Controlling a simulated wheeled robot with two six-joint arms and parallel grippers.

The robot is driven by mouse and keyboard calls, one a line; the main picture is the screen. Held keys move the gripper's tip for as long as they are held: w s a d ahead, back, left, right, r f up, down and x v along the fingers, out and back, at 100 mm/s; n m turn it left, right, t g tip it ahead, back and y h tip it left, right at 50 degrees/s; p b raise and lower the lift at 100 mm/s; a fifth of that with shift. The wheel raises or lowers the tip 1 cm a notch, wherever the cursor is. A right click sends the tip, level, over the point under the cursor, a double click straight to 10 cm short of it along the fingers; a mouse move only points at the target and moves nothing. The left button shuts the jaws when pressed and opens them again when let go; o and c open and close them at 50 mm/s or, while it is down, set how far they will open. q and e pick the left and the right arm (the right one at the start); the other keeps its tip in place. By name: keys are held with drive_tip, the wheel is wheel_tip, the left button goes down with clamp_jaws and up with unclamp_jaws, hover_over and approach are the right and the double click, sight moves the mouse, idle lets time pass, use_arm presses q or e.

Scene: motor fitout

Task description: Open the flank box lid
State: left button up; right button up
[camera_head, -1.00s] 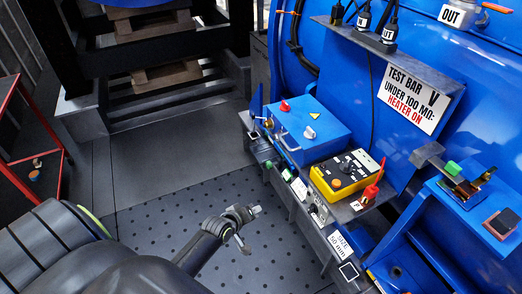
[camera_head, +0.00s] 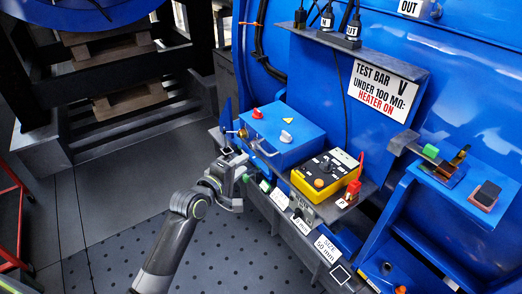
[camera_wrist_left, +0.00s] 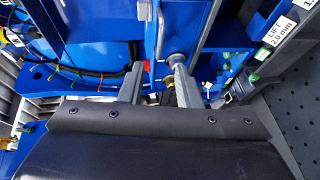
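The flank box (camera_head: 287,137) is a blue box on the machine's side shelf in the head view. My left gripper (camera_head: 236,163) is beside the box's front left corner, close to the handle. In the left wrist view my gripper (camera_wrist_left: 158,78) has its two fingers apart, with blue surfaces ahead of them. Whether a finger touches the box cannot be told. My right gripper is not in view.
A yellow tester (camera_head: 327,174) with a red clip stands right of the box. Labelled blocks line the shelf edge below. An upright blue plate (camera_head: 226,118) stands left of the box. A test bar sign (camera_head: 383,91) hangs above. The dotted floor (camera_head: 200,262) is clear.

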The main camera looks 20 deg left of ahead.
sight(262, 149)
use_arm(q)
drive_tip(key=x, duration=1.1)
drive_tip(key=shift+w+f+b, duration=0.15)
drive_tip(key=shift+w+b, duration=0.1)
drive_tip(key=shift+b, duration=0.1)
clamp_jaws()
